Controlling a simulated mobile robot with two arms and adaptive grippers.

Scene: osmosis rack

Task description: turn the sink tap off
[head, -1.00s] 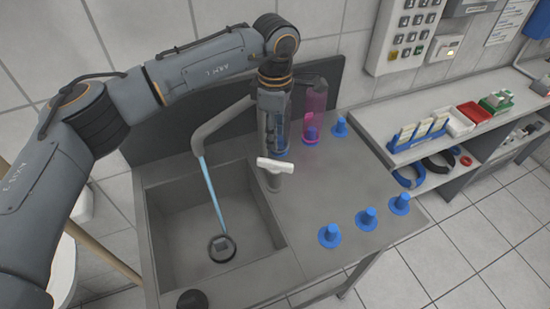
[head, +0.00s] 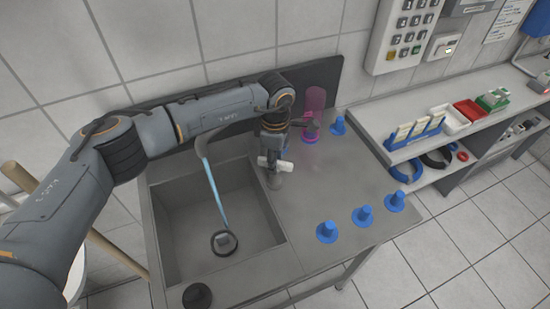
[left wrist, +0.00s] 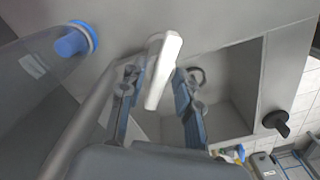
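The sink tap stands at the back right of the sink; its white lever (head: 276,164) shows just below my left gripper (head: 272,148). A blue water stream (head: 215,193) runs from the spout into the basin. In the left wrist view, the white lever (left wrist: 163,70) lies between the two spread fingers of my left gripper (left wrist: 157,82), with a visible gap on the right side. The gripper is open; whether a finger touches the lever is unclear. My right gripper is not in view.
A pink transparent cylinder (head: 315,112) stands close behind the gripper, right of the tap. Several blue cone-shaped pieces (head: 327,231) stand on the right of the counter (head: 300,200). A black knob (head: 197,296) sits at the sink's front edge. A shelf with trays is at right.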

